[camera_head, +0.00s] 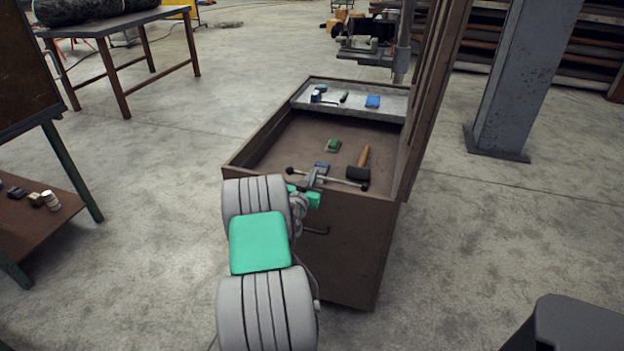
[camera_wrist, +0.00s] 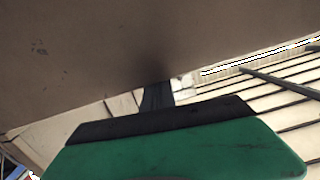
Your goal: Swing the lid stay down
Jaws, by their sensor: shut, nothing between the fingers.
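The brown chest (camera_head: 345,245) stands open in the head view, with its lid (camera_head: 424,100) raised upright along the right side. I cannot make out the lid stay clearly in either view. My gripper (camera_head: 311,178) is over the chest's near edge, at the end of my grey and green arm. In the wrist view its dark fingers (camera_wrist: 156,95) are together with nothing seen between them, in front of a broad brown-grey surface (camera_wrist: 110,55). I cannot tell whether they touch that surface.
Inside the chest are a mallet (camera_head: 360,165), a green item (camera_head: 332,145) and a grey tray (camera_head: 330,100) holding small items. A dark bar with knobbed ends (camera_head: 345,182) lies close to my gripper. A grey pillar (camera_head: 520,75) stands at right.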

